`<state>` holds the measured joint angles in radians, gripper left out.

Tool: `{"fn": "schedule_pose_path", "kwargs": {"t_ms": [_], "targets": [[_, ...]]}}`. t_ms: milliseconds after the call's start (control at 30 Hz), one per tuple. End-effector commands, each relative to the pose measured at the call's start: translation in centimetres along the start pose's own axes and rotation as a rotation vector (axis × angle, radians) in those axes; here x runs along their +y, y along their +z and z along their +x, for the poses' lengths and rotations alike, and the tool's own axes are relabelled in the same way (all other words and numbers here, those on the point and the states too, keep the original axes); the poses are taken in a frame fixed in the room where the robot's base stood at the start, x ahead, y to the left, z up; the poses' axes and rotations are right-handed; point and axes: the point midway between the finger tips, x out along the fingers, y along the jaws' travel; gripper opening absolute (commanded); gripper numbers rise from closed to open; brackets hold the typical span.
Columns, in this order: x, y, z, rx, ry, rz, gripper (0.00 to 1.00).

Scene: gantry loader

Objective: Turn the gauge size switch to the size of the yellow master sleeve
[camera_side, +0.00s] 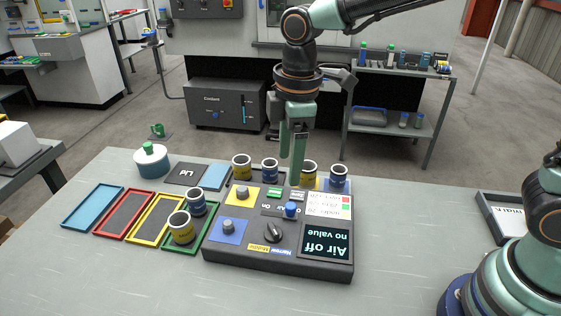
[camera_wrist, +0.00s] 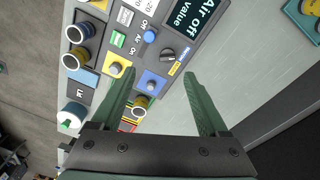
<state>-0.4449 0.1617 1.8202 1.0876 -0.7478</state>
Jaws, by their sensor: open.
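The dark gauge box (camera_side: 238,262) stands on the grey table. Its black size switch (camera_side: 272,232) is on the sloping top, above a yellow label and a blue label; the switch also shows in the wrist view (camera_wrist: 167,55). I cannot tell clearly which label it points at. Yellow sleeves stand at the box's back left (camera_side: 241,166), at its back right (camera_side: 309,172) and by the coloured trays (camera_side: 180,227); I cannot tell which is the master. My gripper (camera_side: 295,160) is open and empty, above the back of the box, apart from the switch.
Blue sleeves (camera_side: 270,170) stand beside the yellow ones. A blue air knob (camera_side: 290,210) and a grey peg (camera_side: 242,192) rise near the switch. The table's front is clear.

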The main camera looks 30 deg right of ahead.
Motion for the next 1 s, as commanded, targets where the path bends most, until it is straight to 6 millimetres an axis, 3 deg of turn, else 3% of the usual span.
{"fn": "schedule_pose_path", "kwargs": {"t_ms": [100, 267, 467, 800, 1000], "targets": [[-0.8, -2.1, 1.7, -0.031, -0.035, -0.124, 0.78], [-1.3, -3.2, 2.7, -0.048, -0.054, -0.200, 0.78], [-1.5, -3.2, 4.4, -0.051, -0.058, -0.207, 0.78], [-1.8, -2.8, 10.8, -0.052, -0.058, -0.204, 0.78], [-1.9, -2.6, 13.5, -0.050, -0.056, -0.203, 0.78]]}}
